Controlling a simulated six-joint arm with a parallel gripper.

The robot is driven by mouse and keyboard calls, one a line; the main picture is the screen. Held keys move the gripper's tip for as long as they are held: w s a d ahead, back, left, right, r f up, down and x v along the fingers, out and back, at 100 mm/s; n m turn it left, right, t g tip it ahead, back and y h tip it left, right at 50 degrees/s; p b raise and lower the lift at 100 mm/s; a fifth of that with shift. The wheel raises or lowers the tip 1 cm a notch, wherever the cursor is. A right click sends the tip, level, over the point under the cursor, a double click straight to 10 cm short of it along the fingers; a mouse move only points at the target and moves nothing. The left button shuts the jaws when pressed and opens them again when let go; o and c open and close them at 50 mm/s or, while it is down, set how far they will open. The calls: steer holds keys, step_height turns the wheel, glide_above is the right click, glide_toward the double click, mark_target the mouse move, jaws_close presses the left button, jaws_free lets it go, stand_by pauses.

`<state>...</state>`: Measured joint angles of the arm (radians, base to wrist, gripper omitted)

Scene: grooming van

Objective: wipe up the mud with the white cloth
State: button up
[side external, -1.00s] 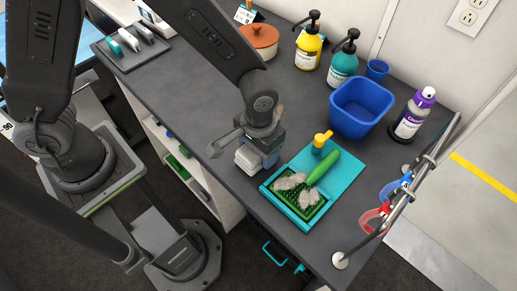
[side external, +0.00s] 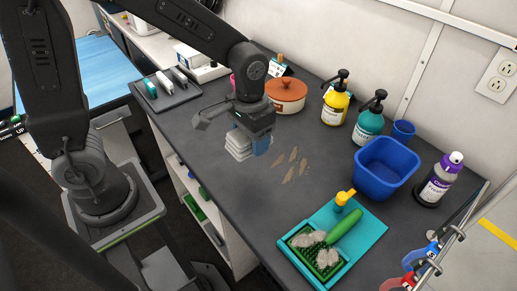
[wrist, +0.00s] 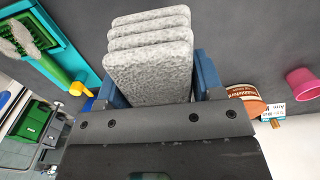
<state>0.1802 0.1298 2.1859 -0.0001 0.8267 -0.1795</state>
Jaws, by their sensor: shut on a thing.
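My gripper (side external: 252,138) is shut on the white cloth (side external: 239,145), a thick folded pad of several layers. In the wrist view the pale grey-white cloth (wrist: 150,65) sits between the blue fingers of my gripper (wrist: 160,88). The mud (side external: 290,162) shows as several brown smears on the dark counter (side external: 225,185), just right of the cloth in the side view. Whether the cloth touches the counter, I cannot tell. The mud is not visible in the wrist view.
A teal tray (side external: 368,228) with a green brush and grey fur lies at the front right. A blue bin (side external: 386,168), yellow bottle (side external: 336,103), teal bottle (side external: 368,122) and lidded pot (side external: 286,95) stand behind. A dark tray (side external: 168,98) is at the left.

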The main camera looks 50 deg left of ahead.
steer(key=o, duration=0.4)
steer(key=shift+c, duration=1.3)
steer(key=shift+w+d+f, duration=0.65)
steer(key=shift+w+f, duration=0.3)
steer(key=shift+f, duration=0.55)
steer(key=shift+w+d+f, duration=0.6)
steer(key=shift+w+f, duration=0.35)
steer(key=shift+f, duration=0.55)
steer(key=shift+w+d+f, duration=0.65)
steer(key=shift+w+f, duration=0.3)
steer(key=shift+f, duration=0.55)
